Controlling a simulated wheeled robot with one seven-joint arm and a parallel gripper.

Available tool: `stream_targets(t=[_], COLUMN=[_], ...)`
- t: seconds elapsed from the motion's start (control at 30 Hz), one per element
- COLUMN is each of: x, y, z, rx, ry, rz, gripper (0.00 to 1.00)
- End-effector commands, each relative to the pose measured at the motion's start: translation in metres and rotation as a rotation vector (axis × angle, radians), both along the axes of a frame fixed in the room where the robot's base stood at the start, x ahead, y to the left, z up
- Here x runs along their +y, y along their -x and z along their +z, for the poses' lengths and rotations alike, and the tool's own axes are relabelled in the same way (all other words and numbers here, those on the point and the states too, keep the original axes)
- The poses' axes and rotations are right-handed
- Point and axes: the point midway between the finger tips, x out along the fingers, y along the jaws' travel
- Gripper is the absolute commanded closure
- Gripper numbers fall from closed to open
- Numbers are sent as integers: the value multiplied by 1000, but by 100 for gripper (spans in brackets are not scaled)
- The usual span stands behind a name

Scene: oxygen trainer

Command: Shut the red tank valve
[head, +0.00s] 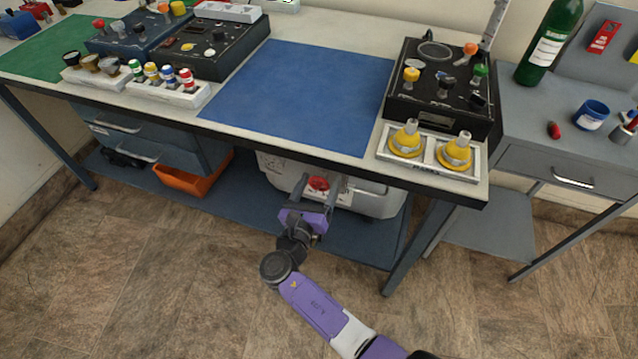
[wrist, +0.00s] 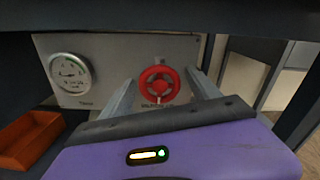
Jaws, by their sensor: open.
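The red tank valve (head: 318,183) is a red round handwheel on the front of a grey unit under the bench. In the wrist view the valve (wrist: 159,85) faces me, mounted on a grey panel (wrist: 110,55) with a label partly hidden below it. My gripper (head: 317,191) is under the bench's front edge, in front of the valve. In the wrist view its two fingers (wrist: 163,90) stand apart, one at each side of the wheel. It is open and holds nothing. I cannot tell whether the fingertips touch the wheel.
A round gauge (wrist: 71,73) is left of the valve. An orange bin (head: 193,178) sits on the lower shelf (head: 240,205) to the left. The bench top (head: 300,150) overhangs my gripper, and a bench leg (head: 418,245) stands to the right.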

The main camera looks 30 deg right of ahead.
Motion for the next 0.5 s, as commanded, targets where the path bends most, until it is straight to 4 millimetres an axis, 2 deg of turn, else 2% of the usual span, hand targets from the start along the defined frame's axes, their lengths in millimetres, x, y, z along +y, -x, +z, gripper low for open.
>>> stream_targets(t=[0.1, 0.4, 0.5], x=[0, 0, 0], y=[0, 0, 0], z=[0, 0, 0], rx=[-1, -1, -2], ry=[-1, -1, -2], rz=[0, 0, 0], gripper=[31, 90, 91])
